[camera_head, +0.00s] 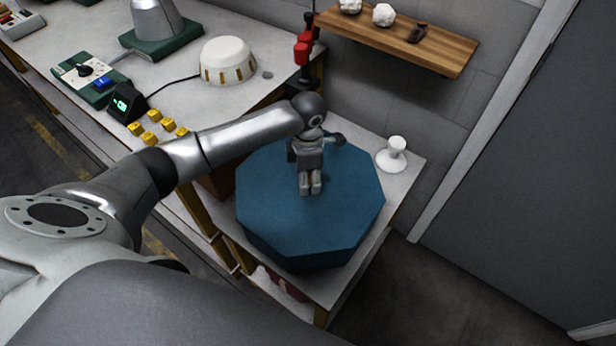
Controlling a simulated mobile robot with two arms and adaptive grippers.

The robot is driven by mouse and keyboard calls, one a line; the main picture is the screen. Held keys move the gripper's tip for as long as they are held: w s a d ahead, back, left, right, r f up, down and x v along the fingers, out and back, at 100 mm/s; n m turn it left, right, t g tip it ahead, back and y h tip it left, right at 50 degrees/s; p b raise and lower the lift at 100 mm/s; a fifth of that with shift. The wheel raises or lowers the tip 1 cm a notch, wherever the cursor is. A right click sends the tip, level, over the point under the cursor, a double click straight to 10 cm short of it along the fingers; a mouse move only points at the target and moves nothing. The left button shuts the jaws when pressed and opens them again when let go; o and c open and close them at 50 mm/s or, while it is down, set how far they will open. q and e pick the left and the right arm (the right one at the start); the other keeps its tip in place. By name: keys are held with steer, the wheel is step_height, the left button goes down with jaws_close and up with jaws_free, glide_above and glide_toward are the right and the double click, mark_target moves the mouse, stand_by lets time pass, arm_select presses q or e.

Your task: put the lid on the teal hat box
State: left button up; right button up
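The teal hat box (297,257) stands on the near right end of the white table. Its top is a flat teal octagon, which looks like the lid (270,205) lying over the box; the top edge seems to stand out slightly past the walls. I cannot tell whether it is fully seated. My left gripper (310,190) is over the upper middle of this top, pointing down, with its fingers close together. Nothing shows between them, and I cannot tell if the tips touch the surface. My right gripper is not in view.
A white hat stand (396,153) stands right of the box by the wall. A wooden shelf (400,38) with small objects hangs above. A cream dome (228,62), yellow blocks (153,115) and a control box (88,76) occupy the left table. Floor is open at lower right.

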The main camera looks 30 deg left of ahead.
arm_select(q)
step_height(320, 180, up, 11)
steer(key=shift+r, duration=0.15)
